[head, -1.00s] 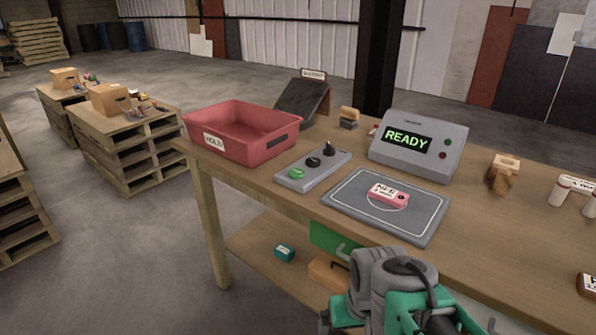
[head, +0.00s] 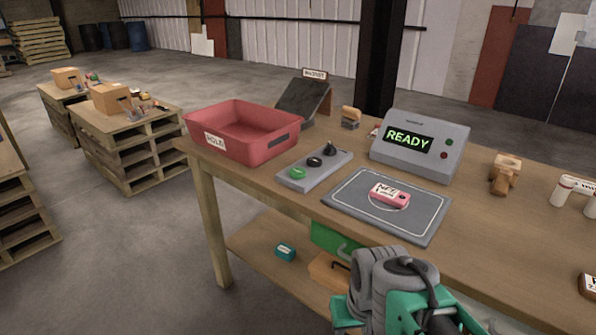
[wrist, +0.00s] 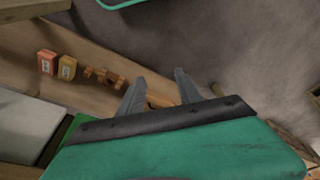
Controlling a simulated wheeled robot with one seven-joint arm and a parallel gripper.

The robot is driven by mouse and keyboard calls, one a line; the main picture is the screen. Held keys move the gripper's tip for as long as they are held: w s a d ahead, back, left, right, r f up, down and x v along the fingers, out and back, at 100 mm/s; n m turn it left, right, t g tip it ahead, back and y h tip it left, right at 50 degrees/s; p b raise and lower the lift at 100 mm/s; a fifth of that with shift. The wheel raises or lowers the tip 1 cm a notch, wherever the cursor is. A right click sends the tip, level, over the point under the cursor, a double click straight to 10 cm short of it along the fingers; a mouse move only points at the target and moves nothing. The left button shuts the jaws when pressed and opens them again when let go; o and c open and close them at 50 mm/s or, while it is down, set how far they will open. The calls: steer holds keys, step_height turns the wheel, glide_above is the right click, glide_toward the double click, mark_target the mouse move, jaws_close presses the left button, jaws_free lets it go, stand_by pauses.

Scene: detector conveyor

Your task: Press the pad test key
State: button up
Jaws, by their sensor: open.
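A grey key strip (head: 314,169) lies on the table between the red bin and the pad. It carries a green key (head: 298,172), a dark middle key (head: 314,162) and a black knob-like one (head: 330,150); I cannot read which is the pad test key. The dark grey pad (head: 425,224) bears a pink labelled block (head: 389,195). The grey detector box (head: 446,143) shows a green READY. My gripper (wrist: 158,76) is open and empty in the wrist view, over the lower shelf. In the head view my arm is low at the table's front edge, fingers hidden.
The red HOLD bin (head: 240,155) stands left of the strip, a dark sloped chute (head: 303,100) behind it. Wooden pieces (head: 505,174) and a white-ended piece (head: 576,190) stand to the right. Small boxes (wrist: 57,65) lie on the lower shelf. Pallets are off left.

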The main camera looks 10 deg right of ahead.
jaws_close()
stand_by(0.8)
